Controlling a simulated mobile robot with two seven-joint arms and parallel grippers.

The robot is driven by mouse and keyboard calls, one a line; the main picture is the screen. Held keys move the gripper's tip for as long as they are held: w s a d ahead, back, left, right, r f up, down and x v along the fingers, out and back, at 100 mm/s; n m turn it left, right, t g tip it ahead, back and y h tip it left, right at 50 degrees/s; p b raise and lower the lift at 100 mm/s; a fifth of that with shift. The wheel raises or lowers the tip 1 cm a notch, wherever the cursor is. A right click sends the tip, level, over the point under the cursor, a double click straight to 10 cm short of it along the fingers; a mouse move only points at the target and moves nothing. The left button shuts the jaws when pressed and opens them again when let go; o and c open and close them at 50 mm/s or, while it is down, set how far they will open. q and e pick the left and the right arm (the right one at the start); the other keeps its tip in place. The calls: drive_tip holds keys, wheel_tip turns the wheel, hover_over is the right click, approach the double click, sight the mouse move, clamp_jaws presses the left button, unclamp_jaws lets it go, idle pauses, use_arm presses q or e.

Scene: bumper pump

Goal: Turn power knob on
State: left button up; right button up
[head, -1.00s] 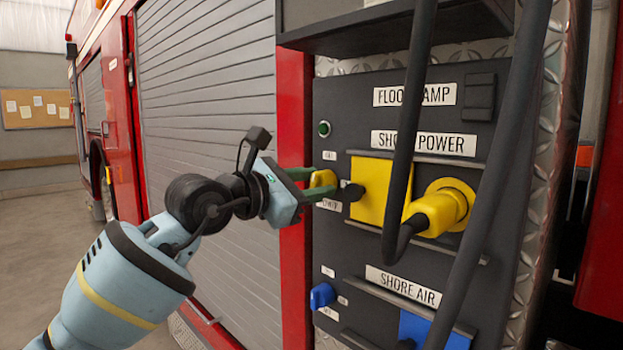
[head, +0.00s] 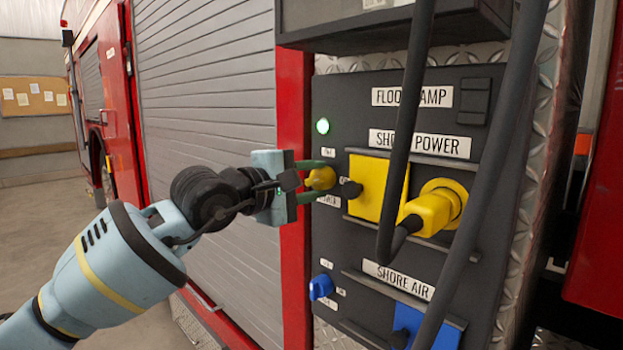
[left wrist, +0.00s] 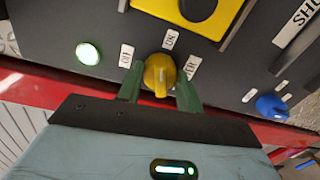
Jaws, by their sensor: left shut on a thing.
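The yellow power knob (head: 321,179) is on the dark panel, left of the yellow shore power cover. My left gripper (head: 314,180) is shut on it, one green finger on each side. In the left wrist view the knob (left wrist: 160,74) sits between the two fingertips (left wrist: 159,82), with small white labels around it. The round indicator light (head: 323,126) above the knob glows bright green, and it also glows in the left wrist view (left wrist: 87,54). My right gripper is not in view.
A yellow plug (head: 432,210) is in the shore power socket. Thick black cables (head: 404,120) hang in front of the panel. A blue knob (head: 320,287) sits below, by the shore air label. A grey roller shutter (head: 210,110) is on the left.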

use_arm(q)
drive_tip(key=shift+m, duration=2.1)
drive_tip(key=o, duration=1)
